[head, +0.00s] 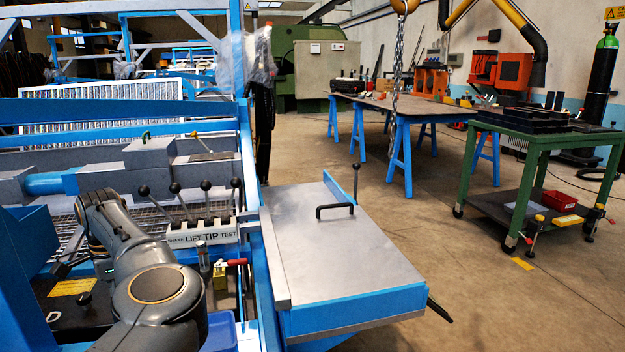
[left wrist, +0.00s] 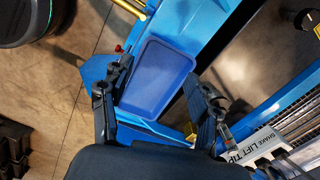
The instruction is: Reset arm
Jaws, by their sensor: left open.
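My left gripper (left wrist: 159,76) is open in the left wrist view, its two dark fingers spread apart with nothing between them that I can see held. Beyond the fingers lies a shallow blue tray (left wrist: 160,70), which also shows in part in the head view (head: 220,332). I cannot tell how far the fingers are from the tray. My left arm (head: 160,290) is bent at the lower left of the head view, in front of the lever panel, and its gripper is not clear there. My right gripper is in neither view.
A lever panel marked LIFT TIP (head: 203,235) stands close to my left arm; its label also shows in the left wrist view (left wrist: 258,146). A metal-topped blue table (head: 335,262) with a black handle is right of it. Open floor (head: 400,220) lies before a green cart (head: 543,150).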

